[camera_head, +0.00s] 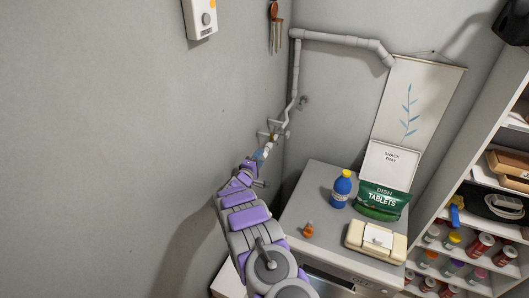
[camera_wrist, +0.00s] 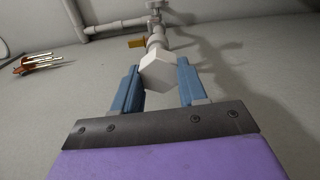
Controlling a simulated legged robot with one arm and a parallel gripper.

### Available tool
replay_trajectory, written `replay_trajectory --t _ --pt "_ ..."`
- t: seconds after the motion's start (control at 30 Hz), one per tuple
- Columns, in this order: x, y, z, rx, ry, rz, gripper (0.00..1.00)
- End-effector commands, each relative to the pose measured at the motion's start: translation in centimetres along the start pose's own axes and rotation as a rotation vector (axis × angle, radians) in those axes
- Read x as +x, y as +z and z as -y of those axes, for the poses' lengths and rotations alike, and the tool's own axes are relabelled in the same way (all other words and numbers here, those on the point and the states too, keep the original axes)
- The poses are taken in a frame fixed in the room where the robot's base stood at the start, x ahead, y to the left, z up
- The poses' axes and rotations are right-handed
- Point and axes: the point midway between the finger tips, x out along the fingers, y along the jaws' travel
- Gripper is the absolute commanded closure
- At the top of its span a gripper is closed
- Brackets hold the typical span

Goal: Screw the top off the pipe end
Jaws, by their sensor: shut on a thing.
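The white, faceted top (camera_wrist: 157,75) sits on the pipe end (camera_wrist: 156,42) in the wrist view. My gripper (camera_wrist: 158,70) has its two blue fingers on either side of the top and is shut on it. The grey pipe (camera_head: 296,75) runs down the wall corner in the head view. My gripper (camera_head: 260,156) is at its lower end there, too small to show the top clearly. A small orange-yellow part (camera_wrist: 136,43) sits beside the pipe just past the top.
A white cabinet (camera_head: 310,195) at right holds a blue bottle (camera_head: 341,188), a green dish tablets bag (camera_head: 381,200), an orange item (camera_head: 308,229) and a cream box (camera_head: 375,240). Shelves (camera_head: 470,215) stand far right. Wind chimes (camera_head: 276,28) hang on the wall.

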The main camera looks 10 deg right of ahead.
Motion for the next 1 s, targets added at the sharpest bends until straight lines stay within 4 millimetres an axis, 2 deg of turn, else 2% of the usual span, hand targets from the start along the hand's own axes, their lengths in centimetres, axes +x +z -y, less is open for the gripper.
replay_trajectory --t 0.27,0.8,1.0 --pt "-0.6 0.1 -0.2 0.003 0.001 0.001 0.95" --pt "-5.0 0.1 -0.1 0.001 -0.001 0.001 0.95" --pt "-5.1 0.2 -0.1 0.002 0.000 0.001 0.95"
